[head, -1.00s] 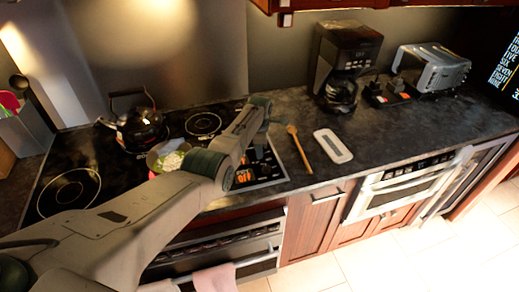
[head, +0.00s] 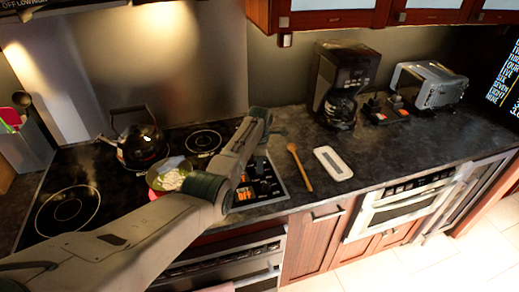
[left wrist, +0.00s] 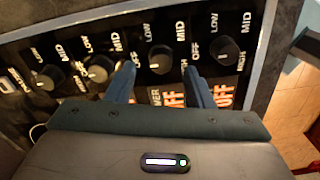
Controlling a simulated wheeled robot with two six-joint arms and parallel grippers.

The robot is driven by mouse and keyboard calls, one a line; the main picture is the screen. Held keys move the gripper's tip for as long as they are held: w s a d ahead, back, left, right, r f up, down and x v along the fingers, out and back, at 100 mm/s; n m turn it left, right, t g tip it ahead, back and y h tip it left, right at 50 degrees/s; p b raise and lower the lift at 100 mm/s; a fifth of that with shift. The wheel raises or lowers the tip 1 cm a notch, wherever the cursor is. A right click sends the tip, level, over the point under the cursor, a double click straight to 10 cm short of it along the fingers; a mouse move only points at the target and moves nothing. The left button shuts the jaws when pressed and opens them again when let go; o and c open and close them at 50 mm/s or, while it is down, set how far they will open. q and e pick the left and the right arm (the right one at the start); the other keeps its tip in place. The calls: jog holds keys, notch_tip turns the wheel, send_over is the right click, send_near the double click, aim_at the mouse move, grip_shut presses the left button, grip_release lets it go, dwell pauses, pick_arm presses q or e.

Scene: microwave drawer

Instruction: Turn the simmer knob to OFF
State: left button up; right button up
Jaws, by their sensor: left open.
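A row of black knobs runs along the stove's control panel in the left wrist view, with LOW, MID, HIGH and OFF marks. The simmer knob (left wrist: 160,58) seems to be the one above a partly hidden label ending in "MER" and an orange OFF sign (left wrist: 174,97). My left gripper (left wrist: 160,72) is open, its two blue fingers on either side of this knob. I cannot tell whether they touch it. In the head view my left arm crosses the stove, and the fingers do not show clearly. My right gripper is not in view.
Another knob (left wrist: 226,50) sits close right of the fingers, and one (left wrist: 101,68) close left. A pan of food (head: 168,176) and a black kettle (head: 141,146) stand on the cooktop. A wooden spoon (head: 300,168) and a white dish (head: 333,163) lie on the counter.

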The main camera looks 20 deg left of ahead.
pick_arm(q)
notch_tip(320, 180, up, 8)
jog(key=b, duration=0.2)
jog(key=shift+s, duration=0.1)
dwell(0.4)
